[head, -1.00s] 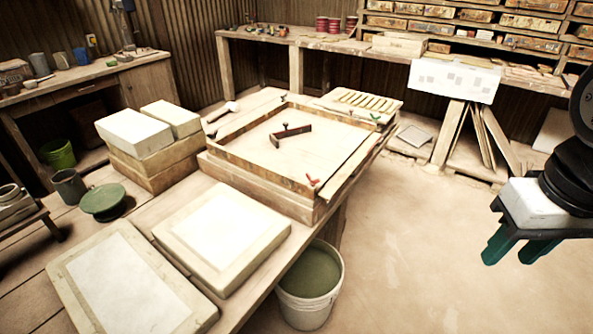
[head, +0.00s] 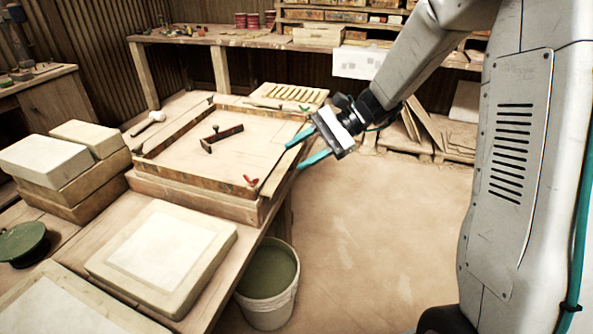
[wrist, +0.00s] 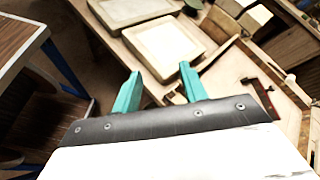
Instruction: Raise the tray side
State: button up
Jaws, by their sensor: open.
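The wooden tray (head: 192,181) stands on the bench with its left, front and back sides upright. Its right side (head: 282,162) looks folded down, a long flat strip along the bench's right edge. A small red catch (head: 250,180) sits at the front right corner, and a green one (head: 304,107) near the back right. My gripper (head: 297,153) is open and empty, its teal fingers over or just beside the strip's far half; contact cannot be told. In the wrist view the open fingers (wrist: 157,88) point toward the bench edge, with part of the tray at right.
A dark-handled tool (head: 222,135) lies inside the tray. A pale slab mould (head: 163,250) lies in front of it, and stacked blocks (head: 60,165) stand left. A bucket (head: 268,275) stands on the floor below the bench edge. Floor to the right is open.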

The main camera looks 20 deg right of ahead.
jog(key=w+d+f+m+t+y, duration=0.35)
jog(key=w+f+m+t, duration=0.2)
jog(key=w+f, duration=0.45)
jog(key=m+t+h, duration=0.2)
jog(key=m+t, duration=0.4)
jog(key=m, duration=0.2)
send_near(292, 158)
notch_tip(292, 158, down, 4)
jog(key=s+x, duration=0.1)
jog(key=x, duration=0.7)
jog(key=shift+a+r, duration=0.2)
jog(key=shift+a, duration=0.2)
jog(key=shift+w+g, duration=0.1)
jog(key=shift+g, duration=0.15)
jog(key=c, duration=0.9)
